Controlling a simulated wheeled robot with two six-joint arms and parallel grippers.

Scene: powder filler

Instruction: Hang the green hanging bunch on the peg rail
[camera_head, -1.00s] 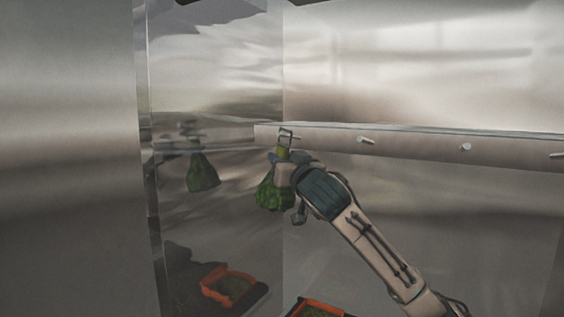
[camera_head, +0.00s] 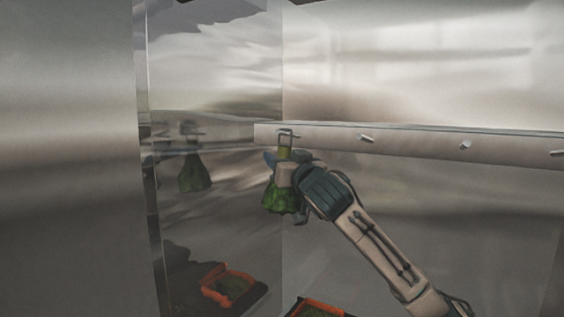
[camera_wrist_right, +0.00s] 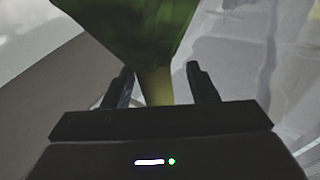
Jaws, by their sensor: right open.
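The green hanging bunch (camera_head: 280,200) is at the left end of the peg rail (camera_head: 420,143), with its metal loop up at the leftmost peg. Whether the loop bears on the peg is too small to tell. My right gripper (camera_head: 283,172) is at the neck of the bunch, just below the loop. In the right wrist view, the fingers of my right gripper (camera_wrist_right: 160,85) are open, one on each side of the bunch's yellow-green neck (camera_wrist_right: 156,88), with gaps beside it. The green body of the bunch (camera_wrist_right: 130,25) fills the top of that view. My left gripper is not in view.
Several pegs, such as one bare peg (camera_head: 367,138), stick out along the rail to the right. A shiny wall at the left reflects the bunch and an orange tray. An orange tray (camera_head: 318,304) with green contents sits at the bottom edge.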

